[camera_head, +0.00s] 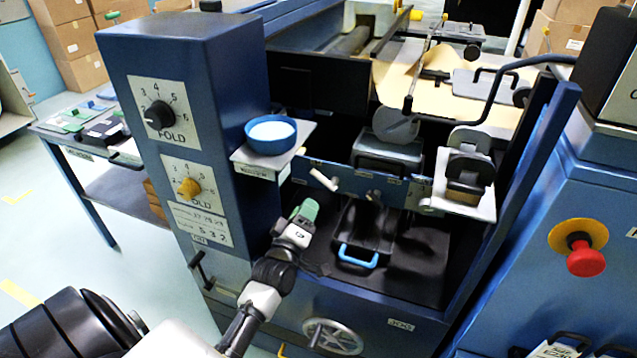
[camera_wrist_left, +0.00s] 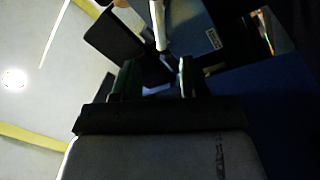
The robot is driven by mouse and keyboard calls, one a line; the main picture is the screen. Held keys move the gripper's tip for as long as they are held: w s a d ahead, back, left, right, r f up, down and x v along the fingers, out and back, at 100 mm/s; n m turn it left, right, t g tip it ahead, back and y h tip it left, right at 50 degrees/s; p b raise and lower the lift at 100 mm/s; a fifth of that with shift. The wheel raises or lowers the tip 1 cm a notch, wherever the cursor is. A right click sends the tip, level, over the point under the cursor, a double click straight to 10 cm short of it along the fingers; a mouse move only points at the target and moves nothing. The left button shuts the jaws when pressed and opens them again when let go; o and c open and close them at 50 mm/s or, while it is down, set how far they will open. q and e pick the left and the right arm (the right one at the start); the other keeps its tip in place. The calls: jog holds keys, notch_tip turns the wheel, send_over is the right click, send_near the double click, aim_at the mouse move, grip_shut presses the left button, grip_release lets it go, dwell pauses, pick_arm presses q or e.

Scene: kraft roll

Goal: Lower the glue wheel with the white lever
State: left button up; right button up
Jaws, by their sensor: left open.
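The white lever (camera_head: 325,180) is a short pale handle on the blue crossbar of the machine, sticking out at an angle. A pale bar that looks like this lever (camera_wrist_left: 157,24) shows in the left wrist view, just beyond the fingers. The glue wheel appears to be the grey disc (camera_head: 396,124) above the crossbar. My left gripper (camera_head: 303,212) has green on its fingers and is just below and left of the lever, apart from it. In the left wrist view its fingers (camera_wrist_left: 155,78) are spread, with nothing held between them. My right gripper is not seen.
A blue bowl (camera_head: 270,134) stands on a ledge left of the lever. A blue handle (camera_head: 358,256) lies in the dark bay below. The dial panel (camera_head: 165,112) is at the left, a red stop button (camera_head: 586,260) at the right, and a handwheel (camera_head: 333,337) at the bottom.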

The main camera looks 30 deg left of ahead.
aim_at(325, 178)
pick_arm(q)
jog(key=x, duration=0.9)
jog(key=shift+s, duration=0.1)
jog(key=shift+d, duration=0.1)
grip_shut()
